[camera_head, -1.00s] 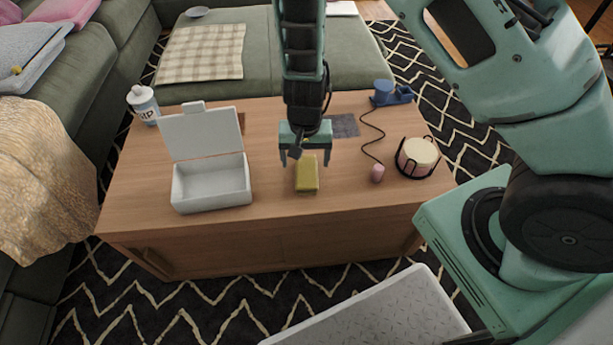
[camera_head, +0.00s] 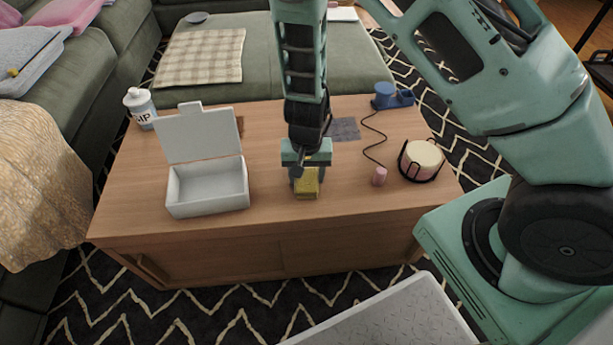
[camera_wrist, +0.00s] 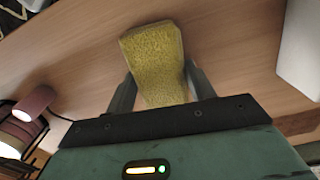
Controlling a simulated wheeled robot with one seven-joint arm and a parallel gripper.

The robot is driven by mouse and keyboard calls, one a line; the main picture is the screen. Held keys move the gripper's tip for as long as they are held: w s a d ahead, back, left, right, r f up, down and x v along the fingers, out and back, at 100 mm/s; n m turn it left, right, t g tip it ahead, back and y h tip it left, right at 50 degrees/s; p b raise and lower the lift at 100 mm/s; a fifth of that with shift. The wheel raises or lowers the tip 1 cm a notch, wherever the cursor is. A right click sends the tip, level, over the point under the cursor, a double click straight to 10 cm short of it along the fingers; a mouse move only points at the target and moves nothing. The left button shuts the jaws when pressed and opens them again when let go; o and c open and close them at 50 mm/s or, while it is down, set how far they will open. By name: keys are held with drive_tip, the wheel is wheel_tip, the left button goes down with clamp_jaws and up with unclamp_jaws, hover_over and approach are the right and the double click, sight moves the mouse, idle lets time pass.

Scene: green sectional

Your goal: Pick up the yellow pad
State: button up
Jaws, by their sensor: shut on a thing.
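The yellow pad (camera_head: 306,188) is a small sponge-like block near the middle of the wooden table's front part. My gripper (camera_head: 307,176) is over it from above, with a finger on each side. In the wrist view the pad (camera_wrist: 154,58) sticks out between the two fingers of my gripper (camera_wrist: 161,88), which are shut on its near end. The pad is on or very close to the tabletop; I cannot tell whether it is lifted. The gripper hides the pad's back part in the head view.
The wooden table (camera_head: 270,222) also bears an open white box (camera_head: 208,187) on the left, a white bottle (camera_head: 141,107), a pink cylinder (camera_head: 379,176) on a cord, a round candle-like thing in a black holder (camera_head: 421,160) and a blue object (camera_head: 390,95). Bare tabletop surrounds the pad.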

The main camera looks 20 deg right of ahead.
sight(306, 174)
wheel_tip(306, 174, up, 10)
drive_tip(key=p, duration=0.5)
drive_tip(key=shift+o, duration=0.5)
